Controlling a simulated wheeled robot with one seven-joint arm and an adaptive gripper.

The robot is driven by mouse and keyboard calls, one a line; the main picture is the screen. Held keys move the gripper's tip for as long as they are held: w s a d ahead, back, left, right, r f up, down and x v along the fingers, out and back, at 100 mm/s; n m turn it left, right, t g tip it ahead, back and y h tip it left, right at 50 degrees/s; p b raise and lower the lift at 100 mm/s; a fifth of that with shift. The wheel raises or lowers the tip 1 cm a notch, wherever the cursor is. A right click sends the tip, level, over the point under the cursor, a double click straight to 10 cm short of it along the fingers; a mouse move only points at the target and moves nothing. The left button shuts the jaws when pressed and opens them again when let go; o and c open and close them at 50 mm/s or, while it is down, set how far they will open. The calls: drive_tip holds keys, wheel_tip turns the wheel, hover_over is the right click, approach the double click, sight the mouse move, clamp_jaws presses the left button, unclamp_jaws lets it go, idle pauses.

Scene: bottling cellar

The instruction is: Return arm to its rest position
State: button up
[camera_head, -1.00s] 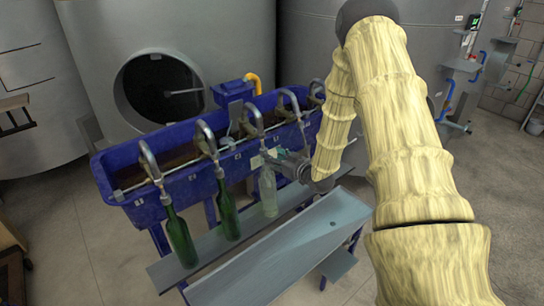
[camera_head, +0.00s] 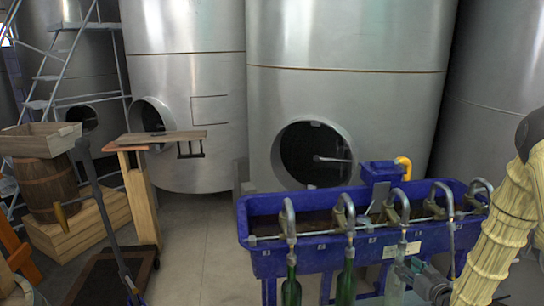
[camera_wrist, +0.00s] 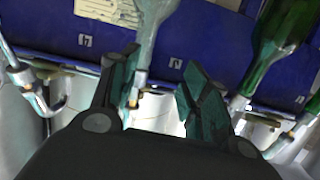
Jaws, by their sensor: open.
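My gripper (camera_head: 404,271) is at the lower right of the head view, beside a clear bottle (camera_head: 395,287) under a spout of the blue filling machine (camera_head: 330,254). In the wrist view its two dark green-padded fingers (camera_wrist: 160,82) are spread open. The clear bottle's neck (camera_wrist: 150,40) shows beyond the gap between them. I cannot tell whether a finger touches it. My pale, ribbed arm reaches in from the right edge of the head view.
Two green bottles (camera_head: 291,291) (camera_head: 345,286) stand under the spouts left of the clear one. Large steel tanks (camera_head: 350,40) rise behind the machine. A wooden barrel (camera_head: 47,188), a crate (camera_head: 40,139) and a stand (camera_head: 143,205) are at left. Bare floor (camera_head: 200,235) lies between.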

drive_tip(key=s+a+f+m+g+b, duration=0.1)
drive_tip(key=s+a+f+g, duration=0.6)
drive_tip(key=s+a+f, duration=1.05)
drive_tip(key=s+a+f+g, duration=0.2)
drive_tip(key=s+a+f, duration=0.1)
drive_tip(key=s, duration=0.5)
drive_tip(key=s+a+f+g+b, duration=0.1)
drive_tip(key=s+a+f+g, duration=0.2)
drive_tip(key=s, duration=0.6)
drive_tip(key=s+a+f+g, duration=0.3)
drive_tip(key=s, duration=0.5)
drive_tip(key=shift+s+a+h, duration=0.15)
drive_tip(key=shift+s+h, duration=0.25)
